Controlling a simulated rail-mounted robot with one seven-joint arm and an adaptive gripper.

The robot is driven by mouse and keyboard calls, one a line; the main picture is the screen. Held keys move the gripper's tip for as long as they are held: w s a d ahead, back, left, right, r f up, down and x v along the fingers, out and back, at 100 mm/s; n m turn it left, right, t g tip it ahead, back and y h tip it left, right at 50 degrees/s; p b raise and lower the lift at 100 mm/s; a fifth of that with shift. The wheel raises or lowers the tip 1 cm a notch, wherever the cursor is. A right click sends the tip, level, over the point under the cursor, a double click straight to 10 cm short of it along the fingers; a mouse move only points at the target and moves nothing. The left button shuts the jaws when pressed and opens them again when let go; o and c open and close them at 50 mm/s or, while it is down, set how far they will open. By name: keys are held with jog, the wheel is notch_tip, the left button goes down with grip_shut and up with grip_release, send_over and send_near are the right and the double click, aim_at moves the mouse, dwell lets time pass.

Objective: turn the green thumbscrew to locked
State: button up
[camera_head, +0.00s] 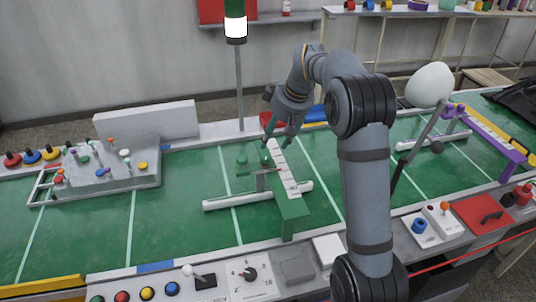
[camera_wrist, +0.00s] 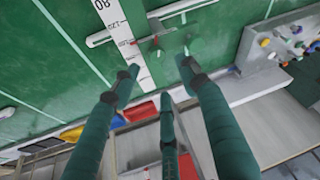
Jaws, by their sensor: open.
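A small green part (camera_head: 241,160), which looks like the green thumbscrew, stands left of the white ruler (camera_head: 281,165) on the green-and-white measuring fixture. In the wrist view a small green knob (camera_wrist: 157,54) shows beside the ruler (camera_wrist: 118,25), near a thin red pointer (camera_wrist: 150,38). Whether the thumbscrew is locked cannot be told. My gripper (camera_head: 280,138) is above the far end of the ruler, pointing down. In the wrist view its green fingers (camera_wrist: 160,78) are spread, with nothing between them, and the knob lies beyond their tips.
The fixture's green end block (camera_head: 291,212) and white crossbar (camera_head: 235,201) rest on the green table (camera_head: 180,220). A grey block with coloured knobs (camera_head: 112,170) stands to the left. A purple fixture (camera_head: 490,140) is at right.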

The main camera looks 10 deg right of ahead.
aim_at(266, 156)
jog(key=x, duration=1)
jog(key=shift+d, duration=0.15)
jog(key=shift+c, duration=1.4)
jog(key=shift+r, duration=0.1)
jog(key=c, duration=0.7)
jog(key=shift+w, duration=0.1)
jog(key=shift+c, duration=0.6)
